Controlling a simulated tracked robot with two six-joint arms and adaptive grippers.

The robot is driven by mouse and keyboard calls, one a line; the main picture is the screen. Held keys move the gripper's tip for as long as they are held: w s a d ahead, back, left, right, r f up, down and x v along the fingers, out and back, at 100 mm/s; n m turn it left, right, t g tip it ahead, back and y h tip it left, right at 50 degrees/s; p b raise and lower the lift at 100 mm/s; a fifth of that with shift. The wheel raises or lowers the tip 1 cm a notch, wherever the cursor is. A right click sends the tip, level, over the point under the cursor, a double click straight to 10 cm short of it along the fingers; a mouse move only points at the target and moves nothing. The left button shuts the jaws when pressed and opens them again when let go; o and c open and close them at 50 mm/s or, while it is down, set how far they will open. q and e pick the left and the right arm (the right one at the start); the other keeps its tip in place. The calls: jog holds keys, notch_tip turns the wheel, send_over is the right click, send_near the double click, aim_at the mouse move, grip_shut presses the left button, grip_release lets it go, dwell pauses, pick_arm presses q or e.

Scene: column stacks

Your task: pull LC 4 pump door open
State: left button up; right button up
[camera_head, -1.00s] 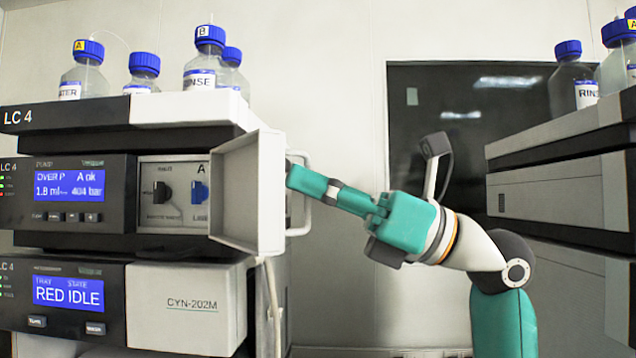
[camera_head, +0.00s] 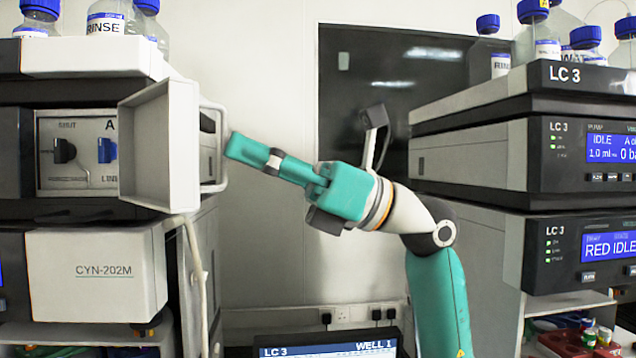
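The LC 4 pump door (camera_head: 160,145) is a pale grey panel on the left stack. It stands swung open, jutting toward me and to the right of its bay. Its light bar handle (camera_head: 222,150) is on the door's right side. Inside the bay are a black knob (camera_head: 65,151) and a blue knob (camera_head: 107,150). My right gripper (camera_head: 236,146), teal, points left with its tip just right of the handle. I cannot tell whether it touches the handle, nor whether its fingers are apart. My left gripper is out of view.
Blue-capped bottles stand on both stacks, one marked RINSE (camera_head: 105,27). The CYN-202M unit (camera_head: 97,272) is below the bay, with a pale hose (camera_head: 197,285) beside it. The LC 3 stack (camera_head: 520,150) is at right. A screen (camera_head: 328,347) is at the bottom.

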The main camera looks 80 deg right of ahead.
jog(key=v, duration=0.8)
jog(key=shift+s+f, duration=0.25)
jog(key=shift+d, duration=0.1)
